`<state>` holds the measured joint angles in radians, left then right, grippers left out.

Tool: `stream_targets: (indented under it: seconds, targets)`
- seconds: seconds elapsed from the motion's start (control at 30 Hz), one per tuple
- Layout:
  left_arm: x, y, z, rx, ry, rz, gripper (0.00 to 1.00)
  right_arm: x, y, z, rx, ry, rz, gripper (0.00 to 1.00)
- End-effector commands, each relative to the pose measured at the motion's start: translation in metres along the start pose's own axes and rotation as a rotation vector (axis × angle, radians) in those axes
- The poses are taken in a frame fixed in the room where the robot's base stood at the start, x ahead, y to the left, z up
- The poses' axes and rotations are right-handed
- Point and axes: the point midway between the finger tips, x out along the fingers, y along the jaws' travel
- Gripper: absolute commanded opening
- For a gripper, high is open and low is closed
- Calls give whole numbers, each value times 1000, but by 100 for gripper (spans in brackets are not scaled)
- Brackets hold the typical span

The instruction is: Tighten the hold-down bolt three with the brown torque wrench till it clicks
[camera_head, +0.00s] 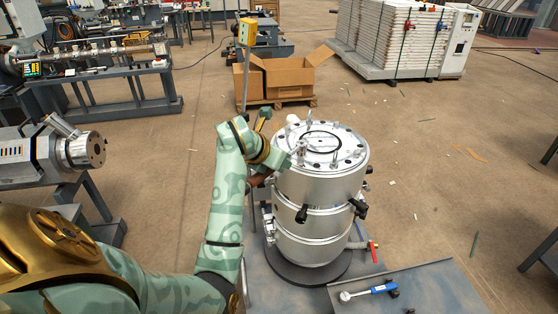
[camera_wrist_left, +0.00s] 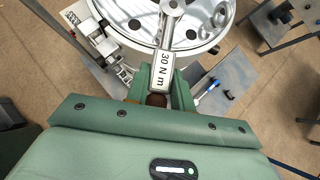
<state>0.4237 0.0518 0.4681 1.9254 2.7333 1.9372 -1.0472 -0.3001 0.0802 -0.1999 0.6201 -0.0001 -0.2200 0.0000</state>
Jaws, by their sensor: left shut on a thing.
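A silver cylindrical vessel (camera_head: 318,205) stands upright, with several bolts around its round lid (camera_head: 325,141). Its lid also shows in the left wrist view (camera_wrist_left: 205,25). The torque wrench (camera_wrist_left: 161,62) has a grey shaft marked "30 N m"; its brown handle (camera_head: 260,180) shows in the head view. My left gripper (camera_wrist_left: 160,92) is shut on the wrench. The wrench's head end (camera_wrist_left: 172,8) lies over the lid's near edge; I cannot tell whether it sits on a bolt. No number marks bolt three. My right gripper is not in view.
A blue-handled ratchet (camera_head: 370,291) lies on a grey tray (camera_head: 440,285) at the front right. A red-handled valve (camera_head: 373,251) sticks out low on the vessel's right. A yellow control box (camera_head: 247,31) stands on a pole behind. Cardboard boxes (camera_head: 285,77) are at the back.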

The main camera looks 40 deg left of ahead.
Motion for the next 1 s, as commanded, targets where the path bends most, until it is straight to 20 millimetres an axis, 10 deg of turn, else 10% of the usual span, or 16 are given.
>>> stream_targets:
  seconds: [0.57,1.0]
  targets:
    - [-37,0,37,1,-3,1,0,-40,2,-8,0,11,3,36]
    - [-22,-18,13,-6,4,7,0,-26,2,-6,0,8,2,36]
